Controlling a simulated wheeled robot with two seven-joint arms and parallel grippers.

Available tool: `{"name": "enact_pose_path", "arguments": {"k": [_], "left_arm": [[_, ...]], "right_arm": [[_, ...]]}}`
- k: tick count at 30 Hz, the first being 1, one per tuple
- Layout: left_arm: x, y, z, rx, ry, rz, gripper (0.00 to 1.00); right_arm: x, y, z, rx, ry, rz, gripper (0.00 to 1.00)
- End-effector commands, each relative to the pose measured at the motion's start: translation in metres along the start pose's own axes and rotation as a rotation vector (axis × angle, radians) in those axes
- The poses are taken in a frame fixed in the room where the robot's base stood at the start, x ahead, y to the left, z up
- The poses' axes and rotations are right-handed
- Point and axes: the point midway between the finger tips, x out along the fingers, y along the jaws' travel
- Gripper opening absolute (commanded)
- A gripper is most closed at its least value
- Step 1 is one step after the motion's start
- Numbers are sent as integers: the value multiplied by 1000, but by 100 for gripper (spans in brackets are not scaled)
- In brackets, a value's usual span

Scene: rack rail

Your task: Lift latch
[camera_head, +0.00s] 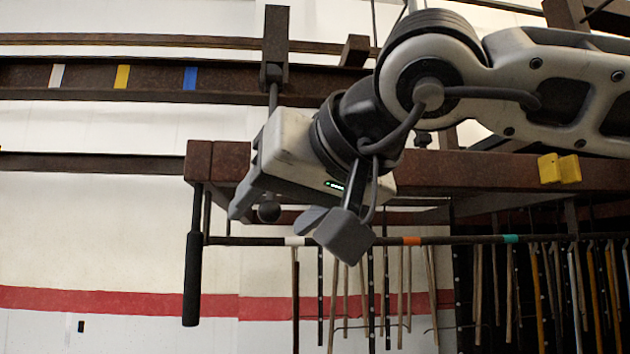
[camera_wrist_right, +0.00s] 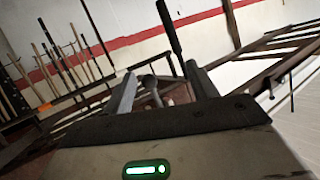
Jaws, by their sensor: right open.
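My right gripper (camera_head: 292,216) is open in front of the rusty beam's left end, with its fingers pointing down. A dark ball knob (camera_head: 269,211) shows between the spread fingers; in the right wrist view the knob (camera_wrist_right: 149,82) also lies between them, with no clear contact. It may be the latch's knob, but the rest of the latch is hidden behind my gripper. A black handle (camera_head: 192,278) hangs from the beam end, left of the gripper; it also shows in the right wrist view (camera_wrist_right: 167,27). My left gripper is not in view.
The rusty beam (camera_head: 460,170) runs right, with a yellow block (camera_head: 559,168) on it. Below it a thin rail (camera_head: 460,240) has white, orange and teal marks. Several long-handled tools (camera_head: 400,290) hang there. A higher beam (camera_head: 90,78) crosses behind. Space left of the handle looks open.

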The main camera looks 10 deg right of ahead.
Motion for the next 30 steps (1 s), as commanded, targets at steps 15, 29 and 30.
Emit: {"name": "enact_pose_path", "arguments": {"k": [15,29,30], "left_arm": [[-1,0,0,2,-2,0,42],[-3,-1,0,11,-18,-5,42],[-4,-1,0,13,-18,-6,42]], "right_arm": [[-14,22,-42,-140,126,141,58],[59,31,-52,-135,124,137,58],[65,32,-53,-135,125,137,58]]}}
